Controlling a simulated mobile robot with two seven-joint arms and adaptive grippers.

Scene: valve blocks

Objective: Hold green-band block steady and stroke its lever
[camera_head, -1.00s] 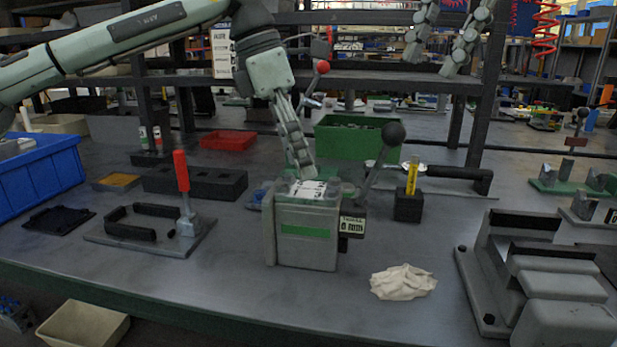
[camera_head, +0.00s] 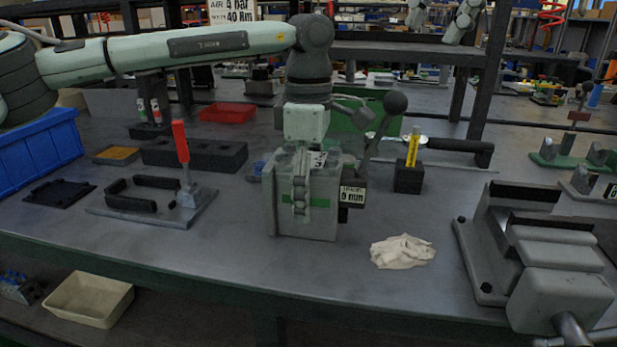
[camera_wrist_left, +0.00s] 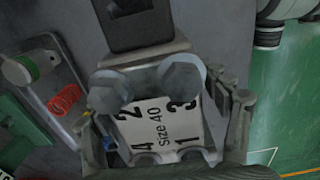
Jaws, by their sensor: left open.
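The green-band block (camera_head: 322,203) is a grey block standing upright on the bench, with a green stripe on its front. Its lever (camera_head: 375,135) leans up to the right and ends in a black ball. My left gripper (camera_head: 301,188) points down over the block, with one finger in front of its face; the other is hidden. In the left wrist view the open fingers stand on either side of the block's top label (camera_wrist_left: 165,125), marked "Size 40". I cannot tell whether they touch. My right gripper (camera_head: 441,18) is open and empty, high at the top edge.
A tilted red-handled clamp (camera_head: 181,145) stands left of the block. A black holder with a yellow piece (camera_head: 410,172) stands close to the lever's right. A crumpled cloth (camera_head: 402,252) lies at front right, beside a grey vise (camera_head: 535,250).

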